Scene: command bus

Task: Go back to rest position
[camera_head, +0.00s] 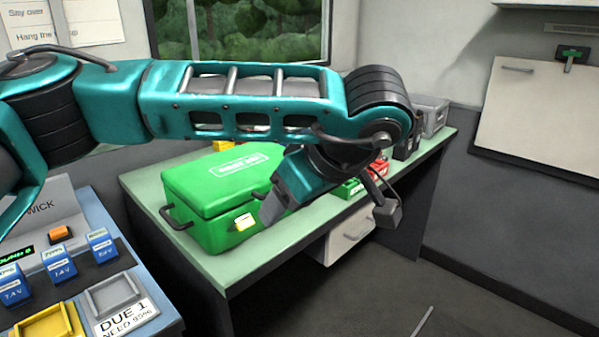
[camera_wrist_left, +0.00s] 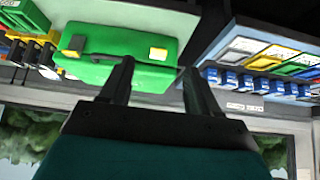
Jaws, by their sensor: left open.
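My teal left arm comes in from the left of the head view and reaches across the desk. Its left gripper (camera_head: 272,207) hangs in front of the right end of the closed green box (camera_head: 205,190) and hides part of it. In the left wrist view, which is turned over, the two dark fingers of the left gripper (camera_wrist_left: 158,82) stand apart with nothing held between them. The green box (camera_wrist_left: 85,75) shows beyond them there, at the left. I cannot tell whether a finger touches the box. My right gripper is in neither view.
The green-topped desk (camera_head: 225,272) holds smaller red and green items (camera_head: 352,187) behind my gripper. A console (camera_head: 95,278) with blue blocks and trays stands at lower left. A grey wall panel (camera_head: 540,110) is at right. The floor (camera_head: 370,300) before the desk looks mostly clear.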

